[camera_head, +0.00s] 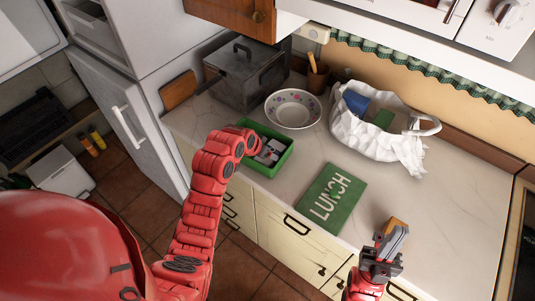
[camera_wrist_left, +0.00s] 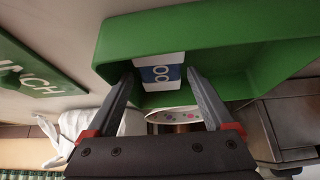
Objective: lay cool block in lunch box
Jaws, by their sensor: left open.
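The green lunch box (camera_head: 285,160) stands open near the counter's front edge, left of its green lid (camera_head: 345,180) marked LUNCH. The cool block (camera_wrist_left: 160,70), white with a blue lettered panel, lies inside the box, seen in the left wrist view. My left gripper (camera_wrist_left: 157,84) is open, its fingers at either side of the block. In the head view my left arm partly covers the box, where pale pieces show. My right gripper (camera_head: 390,240) is at the counter's front, right of the lid, with a tan-orange thing (camera_head: 397,225) at its tip; its grip is unclear.
A flowered bowl (camera_head: 293,108) stands behind the box, with a grey metal bin (camera_head: 245,75) to its left. A crumpled white bag (camera_head: 375,135) holding blue and green things stands behind the lid. The counter's right side is clear.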

